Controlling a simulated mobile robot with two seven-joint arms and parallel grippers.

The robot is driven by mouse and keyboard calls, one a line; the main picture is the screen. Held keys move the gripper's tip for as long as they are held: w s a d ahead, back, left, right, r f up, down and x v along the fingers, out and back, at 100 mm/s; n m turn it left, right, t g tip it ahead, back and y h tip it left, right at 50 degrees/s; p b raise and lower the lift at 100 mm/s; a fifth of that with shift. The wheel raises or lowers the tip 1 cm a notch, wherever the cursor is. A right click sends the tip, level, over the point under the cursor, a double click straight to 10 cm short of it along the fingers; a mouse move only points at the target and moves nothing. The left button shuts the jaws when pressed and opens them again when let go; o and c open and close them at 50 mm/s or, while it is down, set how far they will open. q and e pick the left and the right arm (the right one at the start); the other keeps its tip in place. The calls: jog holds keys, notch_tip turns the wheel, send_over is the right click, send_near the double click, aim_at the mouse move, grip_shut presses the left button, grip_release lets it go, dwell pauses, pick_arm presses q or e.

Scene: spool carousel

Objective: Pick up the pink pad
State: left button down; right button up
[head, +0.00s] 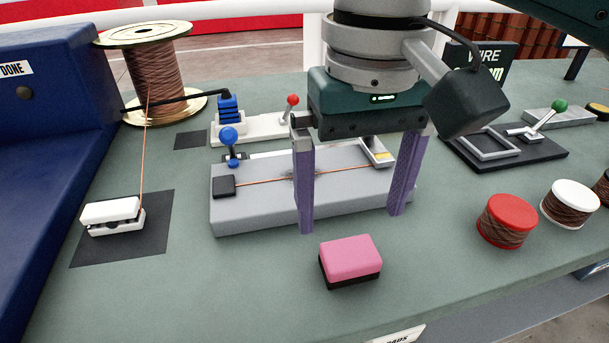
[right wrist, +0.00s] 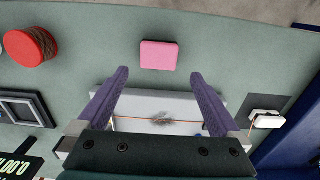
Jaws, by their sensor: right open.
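The pink pad (head: 350,259), a small block with a pink top and a dark base, lies on the green table in front of the grey block. In the right wrist view the pink pad (right wrist: 159,55) lies beyond the fingertips, roughly centred between them. My right gripper (head: 350,222) is open and empty, its two purple fingers pointing down over the grey block (head: 260,218). The fingers also show in the right wrist view (right wrist: 159,75), spread wide apart. The pad is apart from both fingers. My left gripper is not in view.
A copper wire (head: 270,180) runs across the grey block, with a dark smudge on it. A red spool (head: 506,221) and a white spool (head: 570,204) stand to the right. A white clamp (head: 112,215) sits on a dark mat at left. Table around the pad is clear.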

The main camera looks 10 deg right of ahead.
aim_at(351, 252)
notch_tip(351, 252, down, 2)
jog(key=shift+f, duration=0.1)
jog(key=f, duration=0.5)
jog(key=shift+s+d+f+b, duration=0.15)
jog(key=shift+s+b, duration=0.15)
jog(key=shift+b, duration=0.1)
jog(key=c, duration=1.3)
